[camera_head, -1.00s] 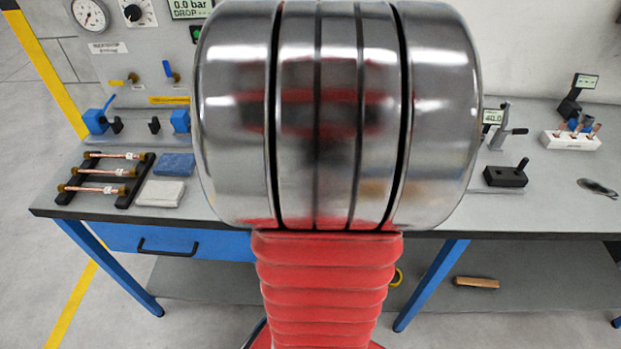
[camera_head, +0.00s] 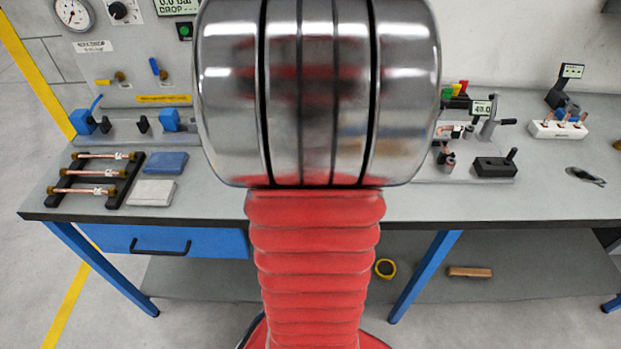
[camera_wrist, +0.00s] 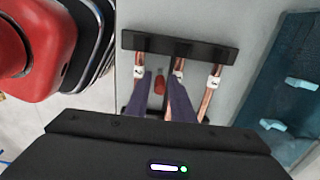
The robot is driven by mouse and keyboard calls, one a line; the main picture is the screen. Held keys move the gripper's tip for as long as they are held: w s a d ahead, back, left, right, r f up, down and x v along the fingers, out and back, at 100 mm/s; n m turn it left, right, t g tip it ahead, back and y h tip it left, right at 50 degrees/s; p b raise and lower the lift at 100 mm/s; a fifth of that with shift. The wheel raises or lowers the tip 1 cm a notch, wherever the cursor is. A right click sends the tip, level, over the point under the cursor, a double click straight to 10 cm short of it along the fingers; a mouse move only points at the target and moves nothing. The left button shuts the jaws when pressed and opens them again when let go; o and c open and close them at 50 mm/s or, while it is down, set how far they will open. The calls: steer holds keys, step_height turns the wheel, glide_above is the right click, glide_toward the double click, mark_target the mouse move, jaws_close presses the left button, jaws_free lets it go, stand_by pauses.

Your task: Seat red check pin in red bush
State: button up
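In the wrist view, the two dark fingers of my gripper (camera_wrist: 161,77) stand apart. A small red piece (camera_wrist: 160,82), which may be the red check pin, shows between the fingertips. I cannot tell whether the fingers touch it or it lies beyond them. In the head view, small red, yellow and green pieces (camera_head: 456,89) stand at the back of the bench, right of my arm. I cannot tell whether the red bush is among them. My gripper is hidden behind my arm in the head view.
A black rack with copper tubes (camera_head: 129,187) lies at the bench's left, beside a blue pad (camera_head: 166,162) and a pale pad (camera_head: 153,193). A black block with a handle (camera_head: 495,167) and a white block (camera_head: 558,130) stand right. Bare bench lies in front of them.

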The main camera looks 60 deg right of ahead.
stand_by(0.3)
jaws_close()
steer(key=shift+r, duration=0.15)
step_height(320, 180, up, 10)
steer(key=shift+f, duration=0.15)
stand_by(0.6)
steer(key=shift+s, duration=0.15)
stand_by(0.7)
